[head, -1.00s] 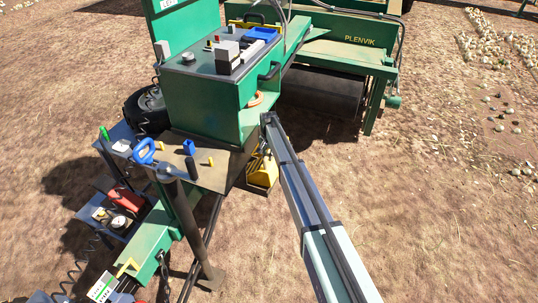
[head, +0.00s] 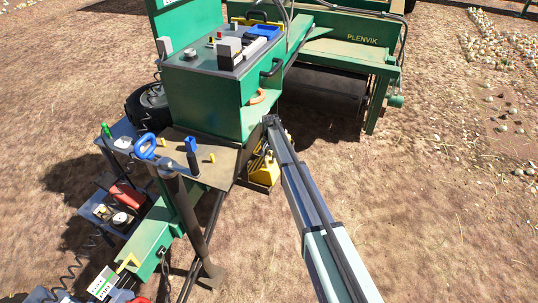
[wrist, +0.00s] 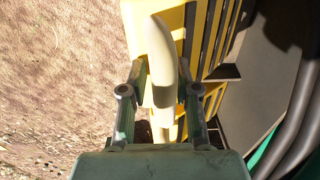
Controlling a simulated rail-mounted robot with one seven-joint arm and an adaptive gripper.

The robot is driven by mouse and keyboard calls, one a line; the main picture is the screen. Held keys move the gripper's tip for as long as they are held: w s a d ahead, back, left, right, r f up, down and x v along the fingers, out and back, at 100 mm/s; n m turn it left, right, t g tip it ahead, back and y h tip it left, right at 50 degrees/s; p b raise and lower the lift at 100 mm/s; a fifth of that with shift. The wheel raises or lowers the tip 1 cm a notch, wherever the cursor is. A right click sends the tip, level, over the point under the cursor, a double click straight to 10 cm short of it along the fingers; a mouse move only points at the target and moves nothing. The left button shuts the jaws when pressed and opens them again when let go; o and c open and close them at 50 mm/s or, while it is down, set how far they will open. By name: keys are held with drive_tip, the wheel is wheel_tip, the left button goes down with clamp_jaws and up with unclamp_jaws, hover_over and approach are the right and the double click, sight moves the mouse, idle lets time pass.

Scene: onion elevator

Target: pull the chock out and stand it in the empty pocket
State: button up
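The yellow chock (head: 264,171) sits low beside the green machine in the head view, in a dark holder, partly hidden by my arm. In the wrist view the yellow ribbed body (wrist: 200,40) fills the top middle, and its pale curved handle (wrist: 164,60) comes toward the camera. My gripper (wrist: 162,75) has one finger on each side of this handle. The fingers look apart, with narrow gaps beside the handle; firm contact is not visible. In the head view my gripper is hidden beyond the end of my arm. I cannot make out the empty pocket clearly.
A dark panel (wrist: 262,75) and dark curved tubes (wrist: 298,110) stand close on the right in the wrist view. A tool shelf (head: 215,165) and the green cabinet (head: 208,100) flank the chock. Bare ground is open to the right.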

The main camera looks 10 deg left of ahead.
drive_tip(key=shift+o, duration=0.4)
drive_tip(key=shift+w+f, duration=0.15)
drive_tip(key=shift+f, duration=0.2)
drive_tip(key=shift+r, duration=0.15)
